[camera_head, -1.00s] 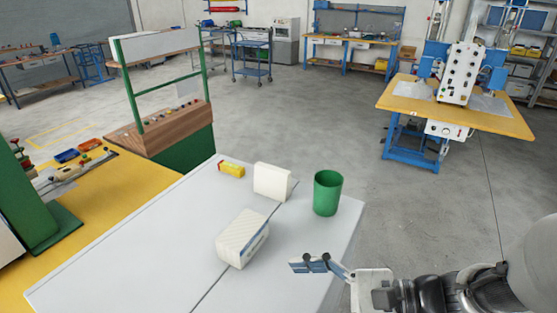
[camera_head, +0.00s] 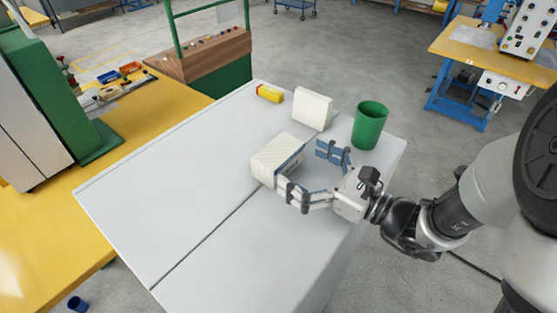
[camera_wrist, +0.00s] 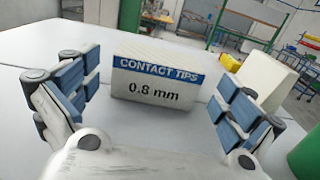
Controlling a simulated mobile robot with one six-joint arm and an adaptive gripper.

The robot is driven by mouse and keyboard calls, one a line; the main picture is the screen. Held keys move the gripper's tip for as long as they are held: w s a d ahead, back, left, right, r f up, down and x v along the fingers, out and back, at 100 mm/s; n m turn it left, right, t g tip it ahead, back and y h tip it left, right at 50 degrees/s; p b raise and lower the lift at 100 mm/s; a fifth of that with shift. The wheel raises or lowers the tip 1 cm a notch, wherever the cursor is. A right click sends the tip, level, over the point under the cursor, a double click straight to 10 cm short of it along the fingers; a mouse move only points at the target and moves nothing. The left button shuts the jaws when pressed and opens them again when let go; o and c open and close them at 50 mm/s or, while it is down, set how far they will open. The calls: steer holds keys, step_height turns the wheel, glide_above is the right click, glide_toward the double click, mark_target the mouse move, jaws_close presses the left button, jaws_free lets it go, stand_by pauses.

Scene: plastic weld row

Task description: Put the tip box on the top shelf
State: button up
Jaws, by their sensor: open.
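The tip box (camera_head: 271,163) is a white box with a ribbed top, lying on the light grey table. In the wrist view the tip box (camera_wrist: 156,79) shows a blue band reading "CONTACT TIPS" and "0.8 mm" facing me. My gripper (camera_head: 308,172) is open at the box's right side in the head view, its fingers spread wide. In the wrist view its blue-padded fingers (camera_wrist: 156,98) stand left and right of the box, with the box ahead between them. I cannot tell whether a finger touches it. No shelf is clearly identifiable on the table.
A white block-like box (camera_head: 312,108), a yellow and red small box (camera_head: 269,93) and a green cup (camera_head: 369,125) stand beyond the tip box. The left part of the light grey table (camera_head: 165,195) is clear. A yellow bench (camera_head: 150,130) adjoins it on the left.

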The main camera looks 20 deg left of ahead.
mark_target(267, 145)
steer(key=b+x, duration=0.1)
steer(key=x, duration=0.5)
steer(key=shift+c, duration=0.5)
steer(key=c, duration=0.9)
steer(key=shift+r, duration=0.15)
